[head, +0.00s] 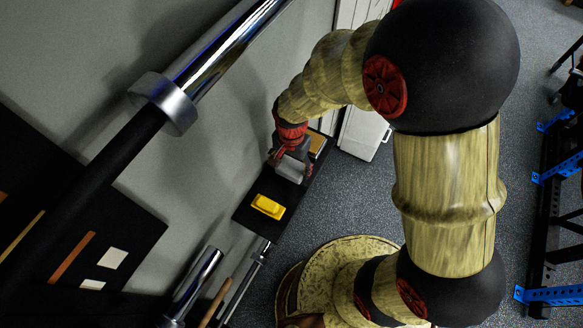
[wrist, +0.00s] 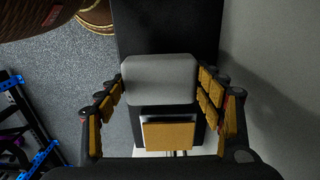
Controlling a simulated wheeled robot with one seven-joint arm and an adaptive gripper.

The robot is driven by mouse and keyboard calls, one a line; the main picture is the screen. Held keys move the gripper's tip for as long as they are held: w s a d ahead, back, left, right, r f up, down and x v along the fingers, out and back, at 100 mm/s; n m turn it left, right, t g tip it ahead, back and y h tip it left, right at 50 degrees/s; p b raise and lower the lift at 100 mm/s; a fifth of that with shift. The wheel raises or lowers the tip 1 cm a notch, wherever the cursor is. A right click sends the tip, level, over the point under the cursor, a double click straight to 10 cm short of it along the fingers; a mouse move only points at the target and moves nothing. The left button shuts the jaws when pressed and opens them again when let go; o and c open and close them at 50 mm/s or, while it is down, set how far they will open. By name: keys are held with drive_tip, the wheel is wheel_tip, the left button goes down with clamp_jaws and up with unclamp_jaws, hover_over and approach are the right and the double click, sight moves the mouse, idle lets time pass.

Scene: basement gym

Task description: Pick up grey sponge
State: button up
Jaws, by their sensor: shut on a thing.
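The grey sponge (wrist: 160,80) is a rounded grey block between my gripper's fingers in the wrist view. My gripper (wrist: 160,88) has its two yellow-padded fingers on either side of it, shut on it. In the head view my gripper (head: 290,160) is over the far part of a narrow black surface (head: 244,211), with the grey sponge (head: 289,171) under it. The fingers partly hide the sponge there. I cannot tell whether it touches the surface.
A yellow object (head: 268,207) lies on the black surface, nearer than the sponge. A tan-topped item (head: 316,143) stands just beyond my gripper and shows in the wrist view (wrist: 168,136). A grey wall borders the left. A barbell (head: 165,102) crosses the upper left.

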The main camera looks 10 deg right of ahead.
drive_tip(key=s+a+r+p, duration=0.1)
drive_tip(key=s+r, duration=0.8)
drive_tip(key=s, duration=0.4)
drive_tip(key=shift+s+a, duration=0.3)
drive_tip(key=shift+a, duration=0.1)
drive_tip(key=shift+r, duration=0.1)
